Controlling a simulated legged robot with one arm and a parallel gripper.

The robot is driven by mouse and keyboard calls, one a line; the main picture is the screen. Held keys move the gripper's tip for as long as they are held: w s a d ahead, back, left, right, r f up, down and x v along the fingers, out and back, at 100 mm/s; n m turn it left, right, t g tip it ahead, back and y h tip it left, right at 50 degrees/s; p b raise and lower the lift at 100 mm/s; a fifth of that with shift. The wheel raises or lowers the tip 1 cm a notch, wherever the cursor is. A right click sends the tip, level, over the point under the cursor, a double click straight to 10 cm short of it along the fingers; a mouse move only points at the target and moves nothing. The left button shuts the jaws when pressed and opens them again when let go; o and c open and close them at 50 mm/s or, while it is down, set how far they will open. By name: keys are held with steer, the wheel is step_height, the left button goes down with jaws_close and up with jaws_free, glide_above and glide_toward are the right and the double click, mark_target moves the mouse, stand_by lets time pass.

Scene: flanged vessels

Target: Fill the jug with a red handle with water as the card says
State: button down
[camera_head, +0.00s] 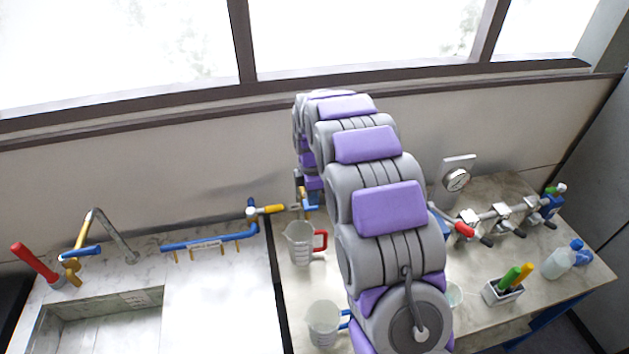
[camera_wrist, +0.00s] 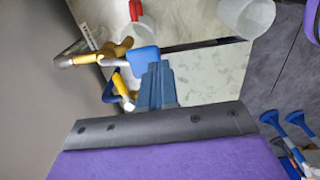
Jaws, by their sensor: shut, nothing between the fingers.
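The clear jug with a red handle (camera_head: 299,243) stands upright on the right counter, below a tap (camera_head: 270,209) with yellow and blue parts. Its red handle (camera_wrist: 135,10) shows at the top of the wrist view. My gripper (camera_wrist: 156,70) is shut and empty, its blue fingers close to the tap's blue lever (camera_wrist: 143,55); I cannot tell whether they touch. In the head view my arm largely hides the gripper. The jug's water level and any card's text are too small to read.
A second clear jug with a blue handle (camera_head: 323,325) stands nearer. A sink (camera_head: 105,325) with a faucet (camera_head: 82,235) is at left. On the right are a pipe with valves (camera_head: 490,218), a gauge (camera_head: 457,180), a marker holder (camera_head: 502,293) and a bottle (camera_head: 559,262).

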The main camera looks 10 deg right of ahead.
steer(key=shift+a+f, duration=0.2)
steer(key=shift+f, duration=0.25)
steer(key=shift+a+f, duration=0.2)
steer(key=shift+f, duration=0.25)
steer(key=shift+d+f, duration=0.15)
steer(key=shift+d, duration=0.45)
steer(key=f+t+b, duration=0.1)
steer(key=b, duration=0.1)
steer(key=s+f+t+b, duration=0.1)
steer(key=f+t+b, duration=0.1)
steer(key=s+f+t+b, duration=0.1)
steer(key=f+t+b, duration=0.1)
steer(key=shift+s+a+b, duration=0.15)
steer(key=shift+s+b, duration=0.05)
steer(key=shift+b, duration=0.2)
steer(key=shift+s, duration=0.1)
stand_by(5.4)
